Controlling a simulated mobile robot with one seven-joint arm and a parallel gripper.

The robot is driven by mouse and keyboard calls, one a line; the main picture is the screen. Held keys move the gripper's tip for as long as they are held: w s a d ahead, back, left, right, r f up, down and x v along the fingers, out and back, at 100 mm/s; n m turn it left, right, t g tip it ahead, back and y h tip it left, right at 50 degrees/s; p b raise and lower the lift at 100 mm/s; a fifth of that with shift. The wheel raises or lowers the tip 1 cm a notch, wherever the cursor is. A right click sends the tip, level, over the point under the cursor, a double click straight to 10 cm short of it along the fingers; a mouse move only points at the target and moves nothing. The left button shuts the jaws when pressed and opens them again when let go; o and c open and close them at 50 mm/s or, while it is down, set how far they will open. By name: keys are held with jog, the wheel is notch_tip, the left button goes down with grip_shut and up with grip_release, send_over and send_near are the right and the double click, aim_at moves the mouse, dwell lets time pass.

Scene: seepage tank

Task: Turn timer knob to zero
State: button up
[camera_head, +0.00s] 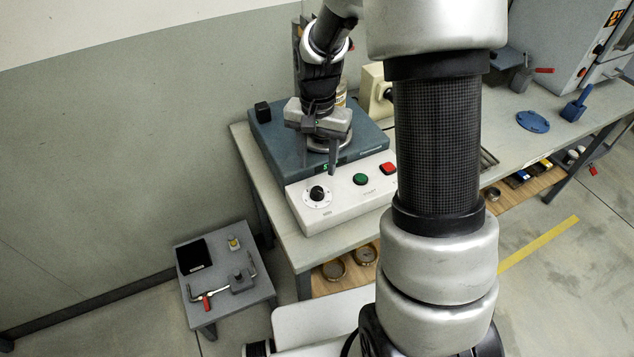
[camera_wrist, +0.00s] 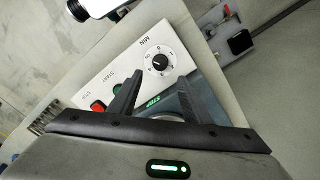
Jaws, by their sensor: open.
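The timer knob (camera_head: 317,193) is a black knob on a white round dial at the left end of the machine's pale front panel (camera_head: 345,198). In the wrist view the knob (camera_wrist: 159,63) shows beyond my fingertips, with "MIN" printed beside the dial. My gripper (camera_head: 320,160) is above the machine, just behind the panel, with its fingers pointing down toward it. In the wrist view my gripper (camera_wrist: 158,88) is open, its two fingers spread with nothing between them. It is apart from the knob. A green lit display (camera_wrist: 153,101) shows between the fingers, its digits unreadable.
A green button (camera_head: 361,179) and a red button (camera_head: 388,168) sit right of the knob. The blue-grey machine top (camera_head: 275,135) carries a small black block (camera_head: 262,111). A low side table (camera_head: 225,285) with a red-handled clamp stands at the left.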

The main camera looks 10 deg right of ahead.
aim_at(317, 189)
notch_tip(317, 189, down, 9)
dwell(0.3)
jog(key=c, duration=1)
jog(key=shift+c, duration=0.2)
